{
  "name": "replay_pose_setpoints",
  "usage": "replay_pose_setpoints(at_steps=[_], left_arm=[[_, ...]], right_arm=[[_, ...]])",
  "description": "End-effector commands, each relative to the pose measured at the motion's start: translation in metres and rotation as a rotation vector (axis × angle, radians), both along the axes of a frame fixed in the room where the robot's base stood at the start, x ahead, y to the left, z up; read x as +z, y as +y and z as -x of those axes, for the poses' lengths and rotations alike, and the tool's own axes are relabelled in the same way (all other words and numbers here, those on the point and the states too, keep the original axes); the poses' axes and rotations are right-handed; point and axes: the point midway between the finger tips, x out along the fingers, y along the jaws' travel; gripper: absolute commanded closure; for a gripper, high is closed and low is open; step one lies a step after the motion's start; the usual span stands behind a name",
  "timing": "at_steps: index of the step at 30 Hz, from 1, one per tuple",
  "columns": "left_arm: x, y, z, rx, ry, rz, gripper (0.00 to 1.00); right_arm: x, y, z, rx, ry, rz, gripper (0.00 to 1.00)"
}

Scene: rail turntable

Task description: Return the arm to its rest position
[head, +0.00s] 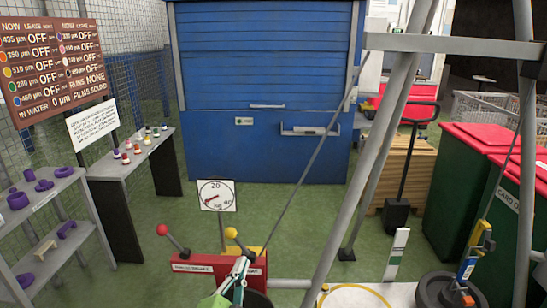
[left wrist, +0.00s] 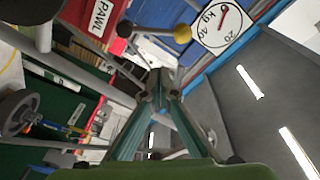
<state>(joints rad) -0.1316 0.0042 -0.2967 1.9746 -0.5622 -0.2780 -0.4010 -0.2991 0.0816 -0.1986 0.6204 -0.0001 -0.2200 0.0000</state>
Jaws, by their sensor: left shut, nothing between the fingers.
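My left gripper (head: 240,266) is at the bottom centre of the head view, in front of a red box (head: 193,267) with a white label. Its teal fingers are together with nothing between them; they also meet in the middle of the left wrist view (left wrist: 158,82). A lever with a yellow knob (head: 231,232) rises just behind the fingers, and a lever with a red knob (head: 162,230) leans to the left. I cannot tell whether the fingers touch the box. My right gripper does not show.
A kg dial (head: 217,195) stands behind the box. Grey frame poles (head: 380,140) cross the right side. A black weight (head: 440,290) is at lower right, near green bins (head: 465,190). Shelves (head: 40,205) with purple parts are at left. Green floor (head: 290,205) lies open beyond.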

Motion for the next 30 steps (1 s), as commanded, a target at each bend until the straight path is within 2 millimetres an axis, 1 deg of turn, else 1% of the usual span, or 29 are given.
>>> replay_pose_setpoints(at_steps=[1, 2, 3, 4, 5, 6, 7, 8, 9, 11, 12, 14, 15, 17, 18, 20, 21, 23, 24, 26, 27, 29, 30], left_arm=[[-0.031, 0.000, -0.001, -0.003, 0.059, 0.009, 1.00], [-0.051, 0.000, -0.001, -0.006, 0.096, 0.019, 1.00], [-0.079, 0.000, 0.001, -0.007, 0.149, 0.034, 1.00], [-0.102, 0.000, 0.003, -0.007, 0.193, 0.047, 1.00], [-0.126, 0.001, 0.006, -0.006, 0.238, 0.060, 1.00], [-0.157, 0.003, 0.012, -0.003, 0.298, 0.078, 1.00], [-0.179, 0.004, 0.017, 0.000, 0.341, 0.092, 1.00], [-0.202, 0.006, 0.023, 0.005, 0.385, 0.105, 1.00], [-0.231, 0.009, 0.033, 0.014, 0.443, 0.124, 1.00], [-0.273, 0.014, 0.050, 0.029, 0.528, 0.152, 1.00], [-0.302, 0.018, 0.063, 0.043, 0.586, 0.169, 1.00], [-0.342, 0.025, 0.086, 0.066, 0.670, 0.198, 1.00], [-0.367, 0.030, 0.102, 0.084, 0.726, 0.215, 1.00], [-0.404, 0.038, 0.129, 0.113, 0.808, 0.244, 1.00], [-0.427, 0.043, 0.149, 0.134, 0.861, 0.261, 1.00], [-0.460, 0.052, 0.180, 0.171, 0.941, 0.288, 1.00], [-0.480, 0.058, 0.203, 0.198, 0.992, 0.305, 1.00], [-0.508, 0.069, 0.237, 0.242, 1.068, 0.331, 1.00], [-0.526, 0.076, 0.262, 0.274, 1.119, 0.347, 1.00], [-0.549, 0.087, 0.301, 0.325, 1.193, 0.370, 1.00], [-0.563, 0.094, 0.327, 0.361, 1.239, 0.386, 1.00], [-0.580, 0.104, 0.365, 0.414, 1.303, 0.406, 1.00], [-0.589, 0.110, 0.389, 0.448, 1.342, 0.419, 1.00]], right_arm=[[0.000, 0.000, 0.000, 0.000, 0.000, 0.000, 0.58], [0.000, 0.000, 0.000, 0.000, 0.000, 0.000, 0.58], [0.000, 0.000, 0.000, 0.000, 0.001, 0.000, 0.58], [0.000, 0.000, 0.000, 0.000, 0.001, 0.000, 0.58], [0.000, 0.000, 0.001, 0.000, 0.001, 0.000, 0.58], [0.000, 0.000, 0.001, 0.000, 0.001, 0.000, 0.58], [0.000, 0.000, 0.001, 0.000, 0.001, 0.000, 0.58], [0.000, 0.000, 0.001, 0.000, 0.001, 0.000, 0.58], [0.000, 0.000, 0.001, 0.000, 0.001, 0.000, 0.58], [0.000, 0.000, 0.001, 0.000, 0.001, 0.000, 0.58], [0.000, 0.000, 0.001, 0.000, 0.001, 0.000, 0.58], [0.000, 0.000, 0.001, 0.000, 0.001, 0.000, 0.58], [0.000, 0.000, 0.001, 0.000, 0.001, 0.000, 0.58], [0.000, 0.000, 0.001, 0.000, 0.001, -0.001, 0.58], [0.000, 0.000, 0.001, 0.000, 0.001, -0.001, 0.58], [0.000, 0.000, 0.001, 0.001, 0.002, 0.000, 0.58], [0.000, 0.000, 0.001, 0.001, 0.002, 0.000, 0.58], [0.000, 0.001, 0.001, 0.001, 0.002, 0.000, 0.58], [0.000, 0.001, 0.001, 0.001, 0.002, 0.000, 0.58], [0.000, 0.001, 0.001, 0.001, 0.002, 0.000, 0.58], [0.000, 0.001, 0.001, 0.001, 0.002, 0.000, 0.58], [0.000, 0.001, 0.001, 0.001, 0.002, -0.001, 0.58], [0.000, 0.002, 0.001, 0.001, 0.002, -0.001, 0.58]])
